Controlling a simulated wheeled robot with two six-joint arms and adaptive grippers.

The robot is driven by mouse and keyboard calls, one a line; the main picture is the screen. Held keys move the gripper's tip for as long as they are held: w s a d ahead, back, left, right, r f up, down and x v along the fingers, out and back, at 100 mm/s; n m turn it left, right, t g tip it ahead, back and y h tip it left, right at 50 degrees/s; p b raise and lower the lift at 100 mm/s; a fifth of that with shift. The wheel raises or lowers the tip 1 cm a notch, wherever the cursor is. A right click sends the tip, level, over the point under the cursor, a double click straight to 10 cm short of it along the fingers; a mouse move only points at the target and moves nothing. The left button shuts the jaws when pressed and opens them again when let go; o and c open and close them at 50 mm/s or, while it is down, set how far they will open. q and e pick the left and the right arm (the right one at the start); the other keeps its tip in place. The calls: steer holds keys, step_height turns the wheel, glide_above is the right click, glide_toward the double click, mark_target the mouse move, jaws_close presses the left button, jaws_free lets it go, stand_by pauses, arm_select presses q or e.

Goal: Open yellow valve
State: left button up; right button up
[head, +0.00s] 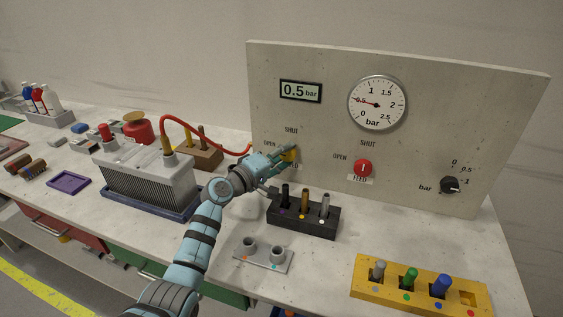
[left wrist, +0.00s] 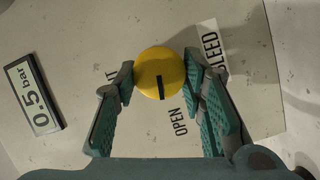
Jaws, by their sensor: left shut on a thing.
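The yellow valve (head: 290,155) is a round knob on the upright grey panel, partly hidden by my gripper in the head view. In the left wrist view the yellow valve (left wrist: 160,70) shows a black mark pointing straight down, between the SHUT and OPEN labels and nearer to OPEN (left wrist: 181,122). My left gripper (head: 287,153) is shut on the knob; in the left wrist view its fingertips (left wrist: 160,76) are on opposite sides of it. The SHUT label is mostly hidden by a finger there. My right gripper is not in view.
A red valve (head: 363,168) and a black knob (head: 450,185) sit to the right. The display (head: 300,91) reads 0.5 bar; the dial gauge (head: 377,102) needle is near 0.5. A red hose (head: 205,130) arches left.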

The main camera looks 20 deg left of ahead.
arm_select(q)
steer(key=shift+n+t+b, duration=0.3)
steer(key=shift+n+b, duration=0.4)
steer(key=shift+n, duration=0.2)
steer(key=o, duration=1.1)
steer(key=shift+o, duration=0.2)
